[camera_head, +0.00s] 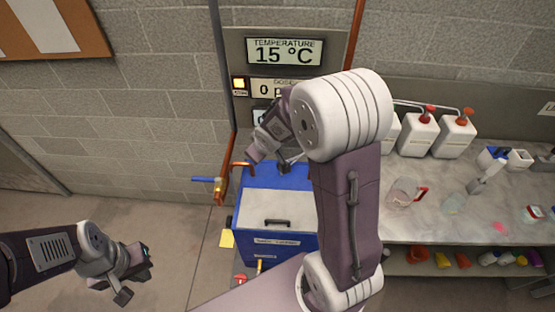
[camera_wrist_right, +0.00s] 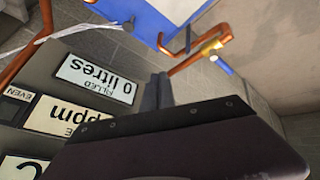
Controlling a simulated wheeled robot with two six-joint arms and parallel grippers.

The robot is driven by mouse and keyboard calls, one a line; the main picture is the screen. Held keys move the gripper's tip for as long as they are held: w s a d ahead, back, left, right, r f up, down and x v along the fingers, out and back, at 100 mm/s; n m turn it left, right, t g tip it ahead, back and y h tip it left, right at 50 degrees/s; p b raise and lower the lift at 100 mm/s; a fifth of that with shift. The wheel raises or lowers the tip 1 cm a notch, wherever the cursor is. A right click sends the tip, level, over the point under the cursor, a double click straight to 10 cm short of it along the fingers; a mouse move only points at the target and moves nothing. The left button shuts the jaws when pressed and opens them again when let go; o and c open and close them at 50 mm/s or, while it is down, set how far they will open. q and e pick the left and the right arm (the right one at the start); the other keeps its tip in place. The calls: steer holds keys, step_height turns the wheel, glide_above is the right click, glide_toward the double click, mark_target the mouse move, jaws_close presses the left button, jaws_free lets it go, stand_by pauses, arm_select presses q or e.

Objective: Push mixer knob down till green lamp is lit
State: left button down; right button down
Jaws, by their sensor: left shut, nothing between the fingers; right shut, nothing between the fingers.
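No part is clearly recognisable as the mixer knob. A blue lever (camera_head: 205,180) on a brass fitting sticks out left of the copper pipe; it also shows in the right wrist view (camera_wrist_right: 225,67). A square yellow lamp (camera_head: 239,84) glows beside the readouts; no green light shows. My right gripper (camera_head: 291,164) is shut and empty above the blue tank's back edge, right of the lever. In its wrist view the closed fingers (camera_wrist_right: 158,91) point towards the copper pipe, apart from it. My left gripper (camera_head: 135,275) is shut and empty, low at the left over the floor.
Readouts (camera_head: 284,52) on the grey panel show 15 °C and, in the wrist view, 0 litres (camera_wrist_right: 97,79). A blue tank (camera_head: 265,178) with a pale lid stands below. A counter (camera_head: 420,220) with bottles and jugs is at right. My right arm hides part of the panel.

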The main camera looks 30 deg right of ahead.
steer(key=w+d+f+n+t+y, duration=0.1)
steer(key=w+d+n+t, duration=0.15)
steer(key=w, duration=0.45)
steer(key=w+d+f+n+t, duration=0.1)
steer(key=w+d+f+n, duration=0.15)
steer(key=w, duration=0.55)
arm_select(q)
steer(key=shift+w+a+r+p, duration=0.1)
steer(key=shift+w+r+p, duration=0.2)
steer(key=shift+w+r, duration=0.1)
arm_select(e)
steer(key=s+d+f+n+g+y, duration=0.1)
steer(key=d+f+n, duration=0.1)
steer(key=d+f, duration=0.8)
step_height(320, 180, down, 4)
steer(key=shift+s+d+f, duration=0.1)
steer(key=shift+s+d, duration=0.1)
steer(key=shift+s, duration=0.15)
arm_select(q)
steer(key=shift+f, duration=0.15)
